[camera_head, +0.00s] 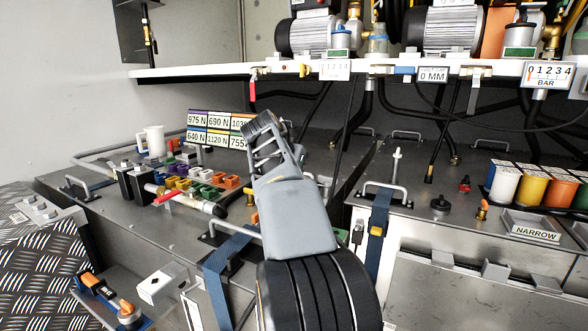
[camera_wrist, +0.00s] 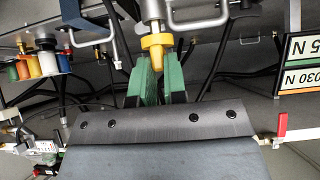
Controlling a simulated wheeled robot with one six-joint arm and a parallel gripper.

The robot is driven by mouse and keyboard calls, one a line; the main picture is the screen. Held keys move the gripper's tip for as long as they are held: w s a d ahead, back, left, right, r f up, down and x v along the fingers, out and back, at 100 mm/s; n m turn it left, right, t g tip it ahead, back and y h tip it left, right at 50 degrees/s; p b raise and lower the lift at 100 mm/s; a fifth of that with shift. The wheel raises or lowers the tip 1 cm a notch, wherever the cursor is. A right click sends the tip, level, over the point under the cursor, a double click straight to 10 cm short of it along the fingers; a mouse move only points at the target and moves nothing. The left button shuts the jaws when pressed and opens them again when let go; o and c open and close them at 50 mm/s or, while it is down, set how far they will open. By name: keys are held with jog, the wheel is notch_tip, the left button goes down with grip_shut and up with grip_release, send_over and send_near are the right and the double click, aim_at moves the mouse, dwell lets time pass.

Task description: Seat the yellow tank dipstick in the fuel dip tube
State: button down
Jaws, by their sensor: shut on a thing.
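In the wrist view, which looks upside down, my gripper (camera_wrist: 155,80) has its green fingers shut around the yellow tank dipstick (camera_wrist: 152,43). The dipstick's yellow head shows between the fingertips. A silver cylinder (camera_wrist: 153,11) meets the yellow head and runs to the picture's top edge. I cannot tell whether this cylinder is the fuel dip tube or part of the dipstick, nor how deep the dipstick sits. In the head view my own arm hides the gripper's fingers, the dipstick and any tube there.
A white shelf edge (camera_head: 220,72) with pumps runs above the tank tops. A silver post (camera_head: 397,163), metal handles and black hoses stand around. Coloured pots (camera_head: 503,184) are at the right. A white mug (camera_head: 152,140) and coloured blocks (camera_head: 205,187) are at the left.

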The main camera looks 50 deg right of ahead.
jog(key=shift+f+b, duration=0.4)
jog(key=shift+f, duration=0.1)
jog(key=c, duration=1.1)
grip_release()
jog(key=v, duration=1.4)
jog(key=shift+d, duration=0.1)
